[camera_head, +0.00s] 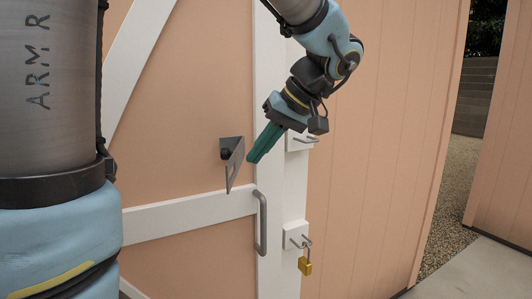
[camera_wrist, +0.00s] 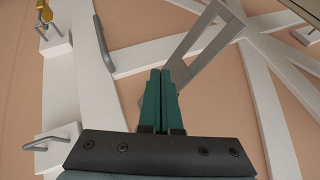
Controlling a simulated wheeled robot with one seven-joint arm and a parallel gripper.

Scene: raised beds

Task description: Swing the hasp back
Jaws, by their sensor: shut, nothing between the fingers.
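The grey metal hasp (camera_head: 233,163) is on the peach door, swung out from the door face, away from the staple. It shows in the wrist view as a slotted grey strap (camera_wrist: 188,43) beyond my fingertips. My gripper (camera_head: 254,156) has its teal fingers shut together and empty, just right of the hasp in the head view. The fingers (camera_wrist: 164,74) also show closed in the wrist view, close to the strap; I cannot tell whether they touch it. The staple (camera_head: 306,139) on its white block is bare, partly behind my gripper.
A brass padlock (camera_head: 305,265) hangs from a hook on a lower white block (camera_head: 295,232). A grey pull handle (camera_head: 262,222) stands out from the door's edge board. White braces cross the door. An opening with gravel (camera_head: 447,215) lies at right.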

